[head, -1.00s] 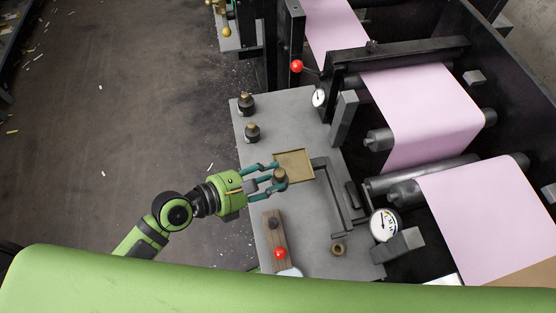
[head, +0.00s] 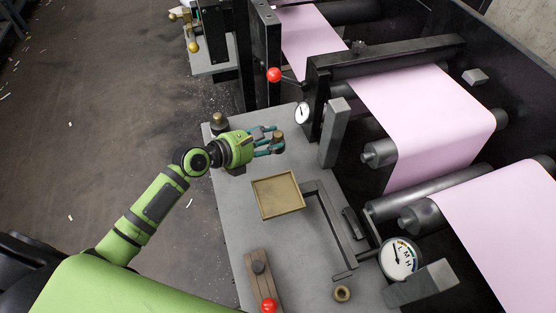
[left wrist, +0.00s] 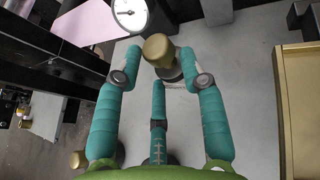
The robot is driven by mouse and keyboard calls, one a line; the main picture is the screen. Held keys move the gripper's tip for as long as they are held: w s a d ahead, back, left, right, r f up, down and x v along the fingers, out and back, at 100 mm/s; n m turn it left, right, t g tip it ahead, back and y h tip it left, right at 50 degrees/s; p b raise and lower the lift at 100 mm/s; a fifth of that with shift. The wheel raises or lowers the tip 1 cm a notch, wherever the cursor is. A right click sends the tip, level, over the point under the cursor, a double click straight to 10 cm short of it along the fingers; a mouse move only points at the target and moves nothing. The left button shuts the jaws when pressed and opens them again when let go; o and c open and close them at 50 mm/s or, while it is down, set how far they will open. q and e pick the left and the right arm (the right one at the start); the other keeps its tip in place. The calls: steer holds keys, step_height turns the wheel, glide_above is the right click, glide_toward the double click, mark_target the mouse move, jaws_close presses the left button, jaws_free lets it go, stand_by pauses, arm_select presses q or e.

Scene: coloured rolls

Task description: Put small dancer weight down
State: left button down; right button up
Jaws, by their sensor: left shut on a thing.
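My left gripper (head: 268,142) is shut on a small dancer weight (head: 277,138), dark with a brass top. In the left wrist view the weight (left wrist: 160,50) sits between the teal fingertips. I cannot tell whether its base touches the grey table (head: 222,215). The gripper is beyond the shallow brass tray (head: 278,195), which is empty; the tray's edge also shows at the right of the left wrist view (left wrist: 288,110). Another brass-topped weight (head: 218,120) stands at the table's far left corner. My right gripper is not in view.
A grey upright block (head: 334,132) and a small dial (head: 303,112) stand right of the gripper. A bent dark arm (head: 335,225), a larger L-M-H gauge (head: 400,258), a brass ring (head: 342,293) and a red-knobbed lever (head: 268,305) are nearer. Pink web rollers fill the right.

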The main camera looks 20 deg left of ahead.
arm_select(q)
steer(key=shift+f+b, duration=1.1)
steer(key=shift+f, duration=2.2)
steer(key=shift+f, duration=0.15)
steer(key=c, duration=0.7)
jaws_free()
steer(key=shift+c, duration=0.2)
steer(key=shift+s+a, duration=0.1)
steer(key=shift+s, duration=0.05)
steer(key=v, duration=1.2)
